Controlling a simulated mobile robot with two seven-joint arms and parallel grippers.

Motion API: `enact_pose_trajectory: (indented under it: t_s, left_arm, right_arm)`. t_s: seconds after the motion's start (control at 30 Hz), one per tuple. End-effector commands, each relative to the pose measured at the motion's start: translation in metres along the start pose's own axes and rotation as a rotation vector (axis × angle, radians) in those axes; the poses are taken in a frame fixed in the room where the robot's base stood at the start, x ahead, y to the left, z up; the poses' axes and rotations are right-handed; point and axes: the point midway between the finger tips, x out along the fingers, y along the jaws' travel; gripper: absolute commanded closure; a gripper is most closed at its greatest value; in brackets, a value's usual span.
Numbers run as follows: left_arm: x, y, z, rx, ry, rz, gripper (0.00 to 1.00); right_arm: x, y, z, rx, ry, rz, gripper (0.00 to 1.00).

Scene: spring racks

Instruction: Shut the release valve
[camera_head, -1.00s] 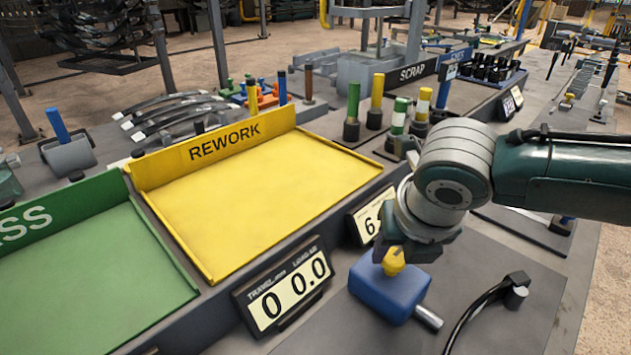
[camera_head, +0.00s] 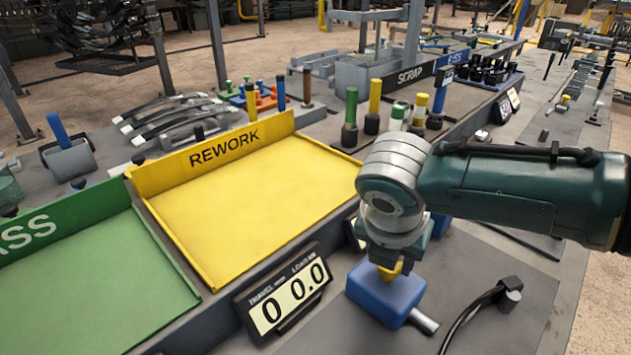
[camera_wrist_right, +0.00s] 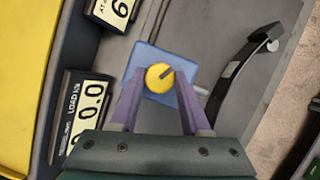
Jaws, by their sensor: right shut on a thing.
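The release valve is a blue block (camera_head: 375,302) with a metal stub (camera_head: 424,322) on its right side and a yellow knob (camera_head: 390,272) on top. My right gripper (camera_head: 392,262) points down over it and is shut on the knob. In the right wrist view the two purple-grey fingers are on either side of the round yellow knob (camera_wrist_right: 159,77), which bears a dark pointer mark toward the upper right. The blue block (camera_wrist_right: 150,57) shows behind it. The fingertips partly hide the knob in the head view. My left gripper is not in view.
A display reading 0 0.0 (camera_head: 285,302) stands left of the valve; another (camera_wrist_right: 116,10) stands behind it. A black curved lever (camera_head: 480,312) lies to the right. The yellow REWORK tray (camera_head: 250,215) and the green tray (camera_head: 90,275) are empty.

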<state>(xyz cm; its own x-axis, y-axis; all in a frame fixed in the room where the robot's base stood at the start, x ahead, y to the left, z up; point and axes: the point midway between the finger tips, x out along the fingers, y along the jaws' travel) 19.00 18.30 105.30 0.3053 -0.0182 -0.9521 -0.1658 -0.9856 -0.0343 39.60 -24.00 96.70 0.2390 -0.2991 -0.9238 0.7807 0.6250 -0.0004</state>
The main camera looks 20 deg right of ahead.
Motion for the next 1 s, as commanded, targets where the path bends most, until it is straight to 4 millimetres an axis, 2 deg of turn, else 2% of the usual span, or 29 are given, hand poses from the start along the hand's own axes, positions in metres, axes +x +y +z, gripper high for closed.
enact_pose_trajectory:
  t_s: [0.47,1.0]
  left_arm:
    - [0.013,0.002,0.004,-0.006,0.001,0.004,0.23]
    - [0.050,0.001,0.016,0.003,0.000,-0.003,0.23]
  right_arm:
    - [0.003,0.003,-0.001,0.419,0.002,-0.174,1.00]
    - [0.005,0.005,0.001,0.844,0.001,-0.349,1.00]
